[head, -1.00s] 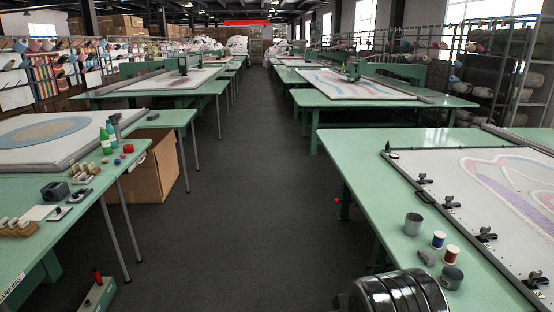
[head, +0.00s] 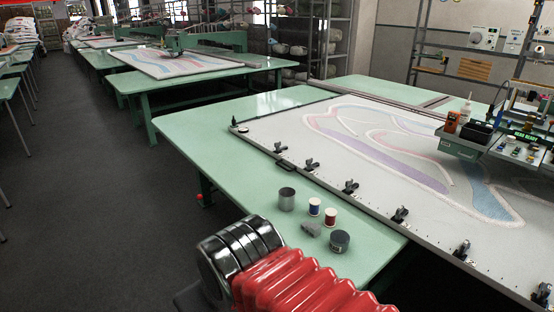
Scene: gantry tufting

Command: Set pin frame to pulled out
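The pin frame (head: 262,132) is a flat grey-edged frame with pale cloth stretched over it, lying on the green table at right. The cloth carries a pink, purple and blue looped pattern. Several black clamps (head: 351,187) sit along the frame's near edge. A dark handle-like piece (head: 285,166) sits on that edge near its left end. The frame's right part runs out of the picture. My gripper is not in view; only a red ribbed sleeve and dark ringed part of my arm show at the bottom, apart from the frame.
A metal cup (head: 287,199), two thread spools (head: 330,216), a grey lump (head: 311,229) and a dark tin (head: 340,241) stand on the green table (head: 218,143) before the frame. A carriage with a tray (head: 458,148) overhangs the frame at right. The aisle floor (head: 90,190) is clear.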

